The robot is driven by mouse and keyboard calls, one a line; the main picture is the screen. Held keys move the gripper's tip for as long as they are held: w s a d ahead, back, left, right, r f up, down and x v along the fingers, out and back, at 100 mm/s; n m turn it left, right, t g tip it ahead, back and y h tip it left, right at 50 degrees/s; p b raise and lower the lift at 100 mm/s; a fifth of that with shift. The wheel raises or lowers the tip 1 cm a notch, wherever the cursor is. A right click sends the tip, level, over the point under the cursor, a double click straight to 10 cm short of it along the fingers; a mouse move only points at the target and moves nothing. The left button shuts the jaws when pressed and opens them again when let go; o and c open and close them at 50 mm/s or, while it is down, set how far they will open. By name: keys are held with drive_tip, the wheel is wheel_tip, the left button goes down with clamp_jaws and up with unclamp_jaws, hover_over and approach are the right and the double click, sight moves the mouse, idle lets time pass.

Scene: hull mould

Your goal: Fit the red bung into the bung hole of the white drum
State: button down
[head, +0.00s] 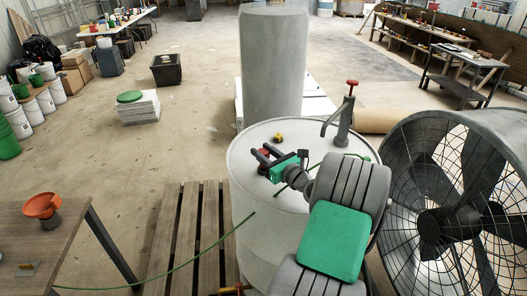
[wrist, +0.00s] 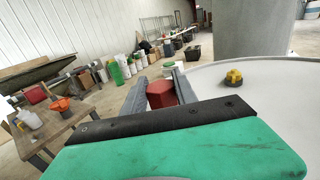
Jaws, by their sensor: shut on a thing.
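The white drum (head: 246,235) stands on a wooden pallet, and its top also shows in the wrist view (wrist: 275,80). My gripper (head: 260,154) is over the left part of the drum top, its fingers pointing left. It is shut on the red bung (wrist: 161,94), which sits between the two grey fingers in the wrist view and shows only partly in the head view (head: 264,154). I cannot tell how far the bung is above the drum top. I cannot make out the bung hole in either view.
A yellow cap-like piece (head: 279,138) sits on the drum top near my gripper. A grey hand pump (head: 341,118) with a red handle rises from its back right. A large fan (head: 455,210) stands close on the right. A green line (head: 165,277) crosses the pallet (head: 186,235).

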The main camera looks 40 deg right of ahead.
sight(263, 168)
drive_tip(key=shift+f+b, duration=1.2)
drive_tip(key=shift+f, duration=1)
drive_tip(key=c, duration=0.9)
unclamp_jaws()
drive_tip(key=shift+s+f, duration=0.1)
drive_tip(key=shift+s+f, duration=0.1)
drive_tip(key=shift+s, duration=0.2)
drive_tip(key=s+b, duration=0.1)
drive_tip(key=s, duration=0.6)
drive_tip(key=shift+a, duration=0.1)
